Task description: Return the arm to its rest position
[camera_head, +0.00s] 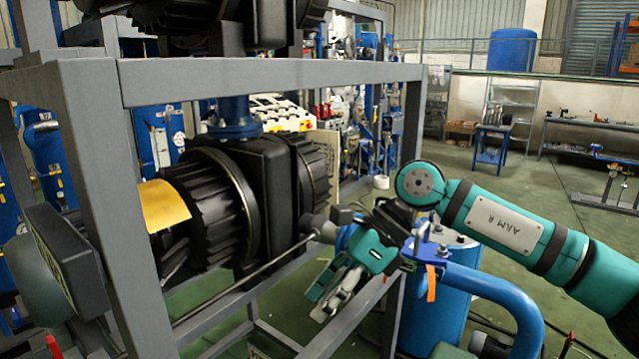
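My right arm (500,222), teal with dark joint bands and marked "ARM R", comes in from the right edge and bends at a round joint. My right gripper (326,297) hangs below that joint, pointing down and left, beside the grey frame and in front of its lower rail. Its fingers are seen from the side, so I cannot tell how far apart they are. I see nothing held between them. My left gripper is not in view.
A grey metal frame (95,130) with a black ribbed pump (215,205) fills the left. A blue pipe (500,290) and blue tank (432,315) stand close under my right arm. Open green floor (560,180) lies at the back right, before a workbench (590,124).

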